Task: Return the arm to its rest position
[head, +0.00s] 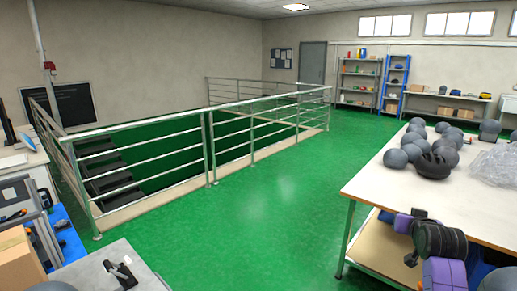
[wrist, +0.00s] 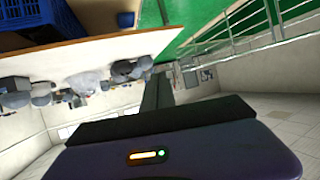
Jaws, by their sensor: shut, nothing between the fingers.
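My gripper (wrist: 158,88) shows in the wrist view as dark fingers reaching up from a wide purple and black body with a small orange and green light. The fingers are together with nothing between them. In the head view, purple and black parts of my arm (head: 437,240) show at the lower right, beside the near edge of the long white-topped table (head: 385,182). I cannot make out the fingertips there. The wrist view is turned over, with the table's contents hanging downward in it.
The table carries several grey helmets (head: 395,158), a black helmet (head: 433,166) and a clear plastic bag (head: 494,165). A railing (head: 208,148) surrounds a stair opening at the left. A grey bench (head: 85,272) stands at the lower left. Green floor (head: 255,205) between them is clear.

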